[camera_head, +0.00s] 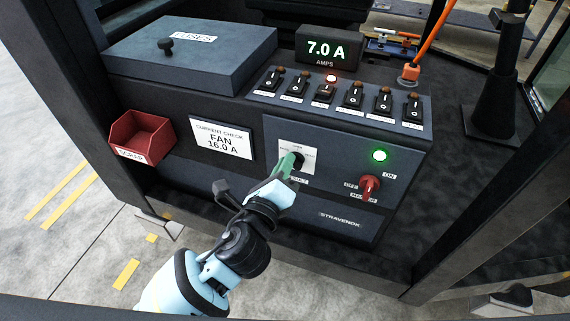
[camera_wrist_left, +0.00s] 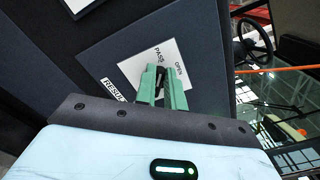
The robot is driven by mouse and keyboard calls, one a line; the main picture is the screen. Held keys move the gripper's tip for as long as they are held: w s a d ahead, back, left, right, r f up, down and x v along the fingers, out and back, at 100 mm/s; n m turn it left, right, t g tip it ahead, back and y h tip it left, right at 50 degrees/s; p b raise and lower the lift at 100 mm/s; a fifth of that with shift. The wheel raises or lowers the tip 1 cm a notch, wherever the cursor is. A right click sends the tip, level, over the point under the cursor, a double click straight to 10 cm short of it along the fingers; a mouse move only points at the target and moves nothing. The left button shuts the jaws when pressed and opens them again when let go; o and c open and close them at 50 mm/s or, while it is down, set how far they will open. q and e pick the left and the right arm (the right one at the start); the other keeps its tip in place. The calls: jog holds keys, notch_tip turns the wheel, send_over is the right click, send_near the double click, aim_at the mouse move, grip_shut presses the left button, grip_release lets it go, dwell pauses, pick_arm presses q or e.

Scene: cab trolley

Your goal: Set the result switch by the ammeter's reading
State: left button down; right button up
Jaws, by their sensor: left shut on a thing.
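The ammeter (camera_head: 330,48) reads 7.0 A in green digits above the switch row. The white card (camera_head: 221,140) on the panel's front says CURRENT CHECK, FAN, 16.0 A. The result switch (camera_head: 297,159) is a small black knob on a white plate (camera_head: 312,160); the wrist view shows the words PASS and OPEN on this plate (camera_wrist_left: 178,60). My left gripper (camera_head: 289,166) is at the knob, its green fingers (camera_wrist_left: 163,88) shut on it. The fingers hide much of the knob, so its setting is unclear. My right gripper is not in view.
A row of rocker switches (camera_head: 355,94) runs along the panel top, with a red lamp (camera_head: 331,78) lit by the third. A red master knob (camera_head: 369,187) sits below a lit green lamp (camera_head: 379,155). A fuse box (camera_head: 190,55) and a red bin (camera_head: 142,135) are at left.

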pick_arm(q)
jog(key=shift+f+n, duration=0.1)
jog(key=shift+n, duration=0.5)
jog(key=c, duration=1.5)
grip_release()
jog(key=v, duration=0.7)
jog(key=shift+s+a, duration=0.15)
jog(key=shift+s, duration=0.2)
